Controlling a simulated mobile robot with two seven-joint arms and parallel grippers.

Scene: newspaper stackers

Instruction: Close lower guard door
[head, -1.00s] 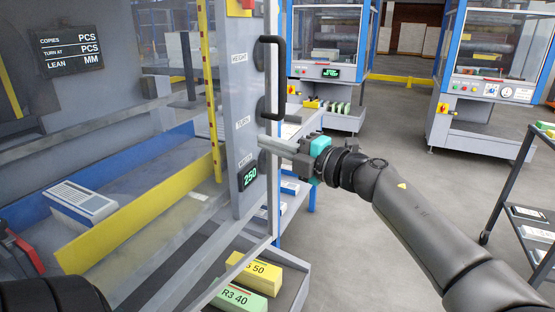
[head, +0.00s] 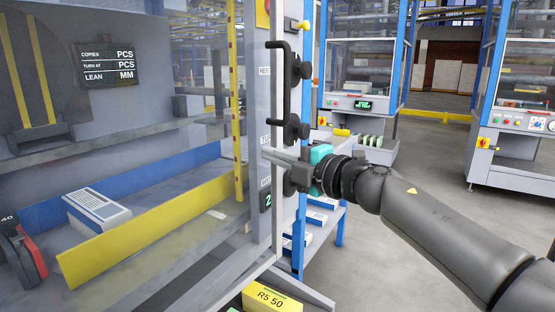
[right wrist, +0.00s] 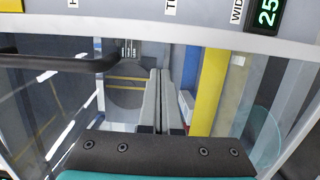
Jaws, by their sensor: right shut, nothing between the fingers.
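The lower guard door (head: 200,190) is a large clear panel with a pale frame, in the left half of the head view. Its black bar handle (head: 280,90) stands upright near the right frame edge. The door's closed or ajar state is hard to tell exactly. My right gripper (head: 270,154) is shut and empty, its fingertips at the door's right edge, below the handle. I cannot tell whether they touch. In the right wrist view the shut fingers (right wrist: 158,95) point at the clear panel, with the handle (right wrist: 60,63) to their left. My left gripper is out of view.
Behind the panel are a blue rail (head: 130,185), a yellow rail (head: 150,240) and a paper bundle (head: 97,210). Black knobs (head: 297,127) line the post beside the handle. A yellow block (head: 272,299) lies low in front. Open floor (head: 420,160) lies to the right.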

